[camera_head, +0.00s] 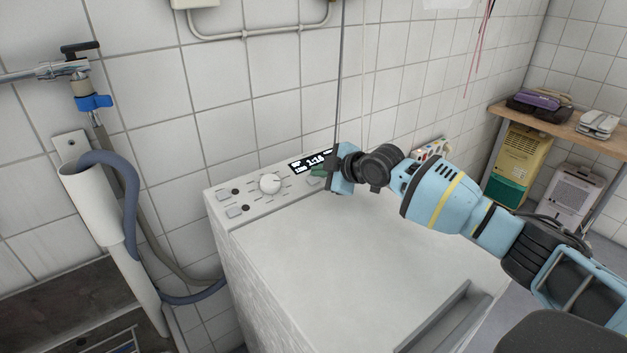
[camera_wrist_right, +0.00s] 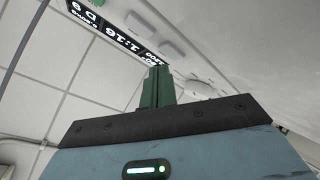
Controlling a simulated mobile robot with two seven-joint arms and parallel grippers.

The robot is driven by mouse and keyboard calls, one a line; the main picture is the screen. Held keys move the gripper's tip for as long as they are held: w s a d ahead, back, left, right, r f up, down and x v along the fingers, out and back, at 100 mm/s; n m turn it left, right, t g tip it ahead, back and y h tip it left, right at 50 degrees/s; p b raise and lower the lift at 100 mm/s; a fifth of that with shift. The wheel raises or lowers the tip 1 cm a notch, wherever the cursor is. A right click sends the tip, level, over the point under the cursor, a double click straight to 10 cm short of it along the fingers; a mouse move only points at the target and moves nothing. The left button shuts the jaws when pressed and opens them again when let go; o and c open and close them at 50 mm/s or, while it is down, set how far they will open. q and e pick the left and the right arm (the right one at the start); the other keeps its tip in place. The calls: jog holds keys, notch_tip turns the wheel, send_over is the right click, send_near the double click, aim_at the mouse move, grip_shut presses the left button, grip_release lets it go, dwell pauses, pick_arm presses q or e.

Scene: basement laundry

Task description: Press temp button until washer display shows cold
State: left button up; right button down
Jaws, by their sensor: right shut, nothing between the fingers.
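The white washer (camera_head: 370,235) stands against the tiled wall with its control panel along the back edge. Its black display (camera_head: 308,163) shows white text that reads about 1:16; the other text is too small to read surely. The display (camera_wrist_right: 105,30) appears upside down in the right wrist view. My right gripper (camera_head: 318,173) is shut and empty, with its green fingertips at the panel just below the display. In the right wrist view the fingertips (camera_wrist_right: 157,72) are close to several flat grey buttons (camera_wrist_right: 171,50). I cannot tell whether they touch one, or which is the temp button.
A round white dial (camera_head: 269,184) and more buttons (camera_head: 236,211) are left of the display. A grey hose (camera_head: 130,195) and tap (camera_head: 80,75) are on the left wall. A colourful box (camera_head: 432,149) is behind my right arm. A wooden shelf (camera_head: 545,122) is at the right.

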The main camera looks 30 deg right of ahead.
jog(key=shift+f, duration=0.1)
dwell(0.6)
pick_arm(q)
jog(key=shift+s+f, duration=0.1)
jog(key=shift+f, duration=0.1)
pick_arm(e)
jog(key=shift+w+f, duration=0.1)
jog(key=shift+f, duration=0.25)
pick_arm(q)
jog(key=shift+s+f+b, duration=0.15)
jog(key=shift+f+b, duration=0.05)
jog(key=shift+b, duration=0.15)
pick_arm(e)
jog(key=shift+w+f, duration=0.1)
jog(key=shift+f, duration=0.25)
dwell(0.5)
pick_arm(q)
jog(key=shift+w+r+p, duration=0.5)
jog(key=shift+r+p, duration=0.15)
jog(key=shift+r, duration=0.15)
pick_arm(e)
jog(key=shift+s+r, duration=0.2)
jog(key=shift+r, duration=0.6)
